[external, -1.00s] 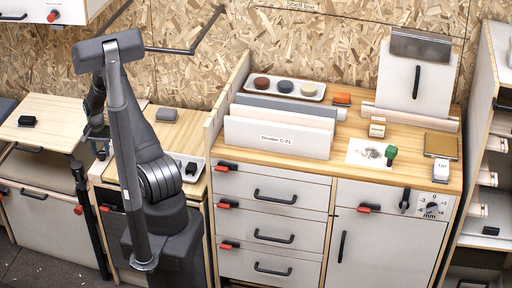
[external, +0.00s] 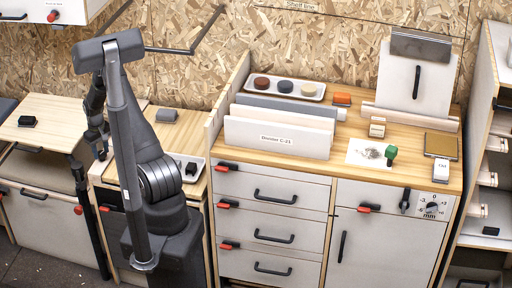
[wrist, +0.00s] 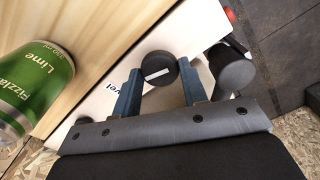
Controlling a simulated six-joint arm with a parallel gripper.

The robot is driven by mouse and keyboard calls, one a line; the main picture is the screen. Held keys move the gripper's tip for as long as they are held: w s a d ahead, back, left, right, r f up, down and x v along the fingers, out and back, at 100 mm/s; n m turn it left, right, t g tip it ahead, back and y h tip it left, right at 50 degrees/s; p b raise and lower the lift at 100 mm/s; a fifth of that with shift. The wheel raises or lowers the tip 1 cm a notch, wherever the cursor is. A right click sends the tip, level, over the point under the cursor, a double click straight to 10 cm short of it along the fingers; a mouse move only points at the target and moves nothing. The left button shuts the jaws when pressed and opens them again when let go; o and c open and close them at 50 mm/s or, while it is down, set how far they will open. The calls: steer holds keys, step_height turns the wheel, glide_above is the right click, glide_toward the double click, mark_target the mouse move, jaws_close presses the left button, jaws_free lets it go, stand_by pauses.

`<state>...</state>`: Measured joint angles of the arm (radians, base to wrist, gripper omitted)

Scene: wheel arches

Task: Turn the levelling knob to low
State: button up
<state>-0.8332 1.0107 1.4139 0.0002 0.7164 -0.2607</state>
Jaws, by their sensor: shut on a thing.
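In the wrist view a round black knob (wrist: 161,69) with a white mark sits on a pale panel (wrist: 100,103). The panel's lettering is partly hidden, with "vel" showing beside my left finger. My gripper (wrist: 158,78) has one blue-grey finger on each side of the knob and is shut on it. The white mark lies nearly level in the picture, tilted slightly. In the external view my gripper (external: 98,152) points down at the left, by the small wooden-topped unit. The knob is hidden there.
A green Lime can (wrist: 35,88) stands close on the left in the wrist view. A black cylinder (wrist: 232,72) and a red part (wrist: 230,14) are to the right. A different dial (external: 432,207) marked mm is on the far-right cabinet. Dividers (external: 277,138) stand on the middle cabinet.

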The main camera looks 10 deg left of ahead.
steer(key=n, duration=0.4)
steer(key=shift+n, duration=0.3)
steer(key=n, duration=0.5)
steer(key=shift+d, duration=0.1)
steer(key=n, duration=0.5)
steer(key=shift+n, duration=0.4)
steer(key=n, duration=0.4)
steer(key=shift+n, duration=0.3)
steer(key=o, duration=1)
step_height(320, 180, up, 18)
steer(key=shift+f, duration=0.25)
